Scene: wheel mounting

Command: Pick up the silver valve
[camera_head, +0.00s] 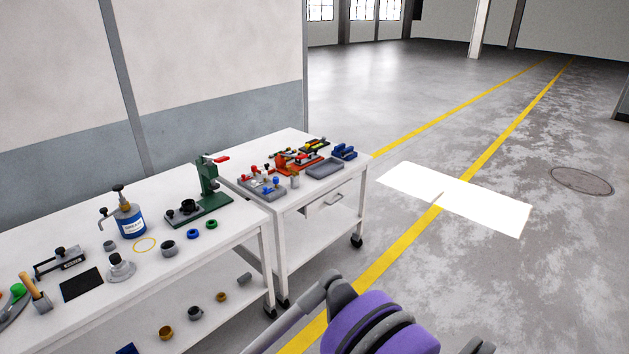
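I cannot pick out the silver valve for certain at this distance. A small silver-grey cylindrical piece (295,181) stands at the front of the far table, beside a grey holder (262,188) with small red and blue parts. A silver piece with a round base and dark knob (121,267) stands on the near table. Part of my purple and grey arm shows at the bottom of the view. Neither gripper is in view.
The far table (338,182) bears a grey tray (325,169) and blue vise (344,152). The floor to the right is open.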

